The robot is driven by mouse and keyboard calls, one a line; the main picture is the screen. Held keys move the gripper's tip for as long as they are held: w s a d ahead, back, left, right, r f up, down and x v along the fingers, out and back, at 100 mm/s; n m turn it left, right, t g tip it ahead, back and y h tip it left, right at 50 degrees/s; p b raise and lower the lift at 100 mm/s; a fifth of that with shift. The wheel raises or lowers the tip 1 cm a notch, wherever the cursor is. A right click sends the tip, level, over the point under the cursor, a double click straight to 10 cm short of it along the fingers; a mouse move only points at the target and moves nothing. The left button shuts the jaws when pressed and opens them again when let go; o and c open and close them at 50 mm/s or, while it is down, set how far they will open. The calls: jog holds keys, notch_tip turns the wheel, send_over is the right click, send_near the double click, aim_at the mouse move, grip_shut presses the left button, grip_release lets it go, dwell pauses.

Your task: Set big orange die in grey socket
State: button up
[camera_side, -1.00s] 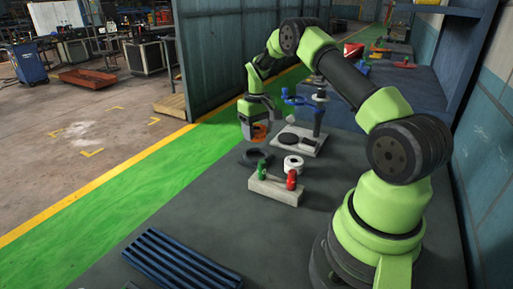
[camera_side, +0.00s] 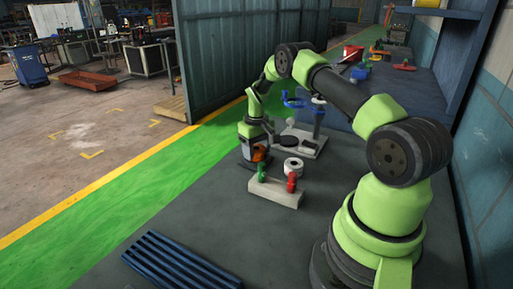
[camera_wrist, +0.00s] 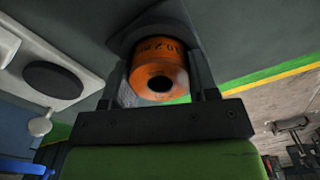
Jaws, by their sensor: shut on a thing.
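The big orange die (camera_side: 259,154) is a cylinder with a dark centre hole and black print on its side; it also shows large in the wrist view (camera_wrist: 158,62). My gripper (camera_side: 256,158) is shut on it, one finger on each side, low over the table. The dark grey socket (camera_wrist: 128,36) lies directly beyond the die in the wrist view. In the side view my gripper mostly covers the socket. I cannot tell whether the die is inside the socket or just above it.
A white ring (camera_side: 292,166) stands close to the right of my gripper. A pale block (camera_side: 276,193) with a green and a red peg is just in front. A light board (camera_side: 306,146) with a black disc is behind. A blue rack (camera_side: 180,260) lies front left.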

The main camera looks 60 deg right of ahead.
jog(key=shift+f, duration=0.25)
jog(key=o, duration=1.3)
jog(key=shift+f, duration=0.1)
jog(key=shift+s, duration=0.1)
jog(key=shift+d, duration=0.15)
jog(key=shift+c, duration=0.3)
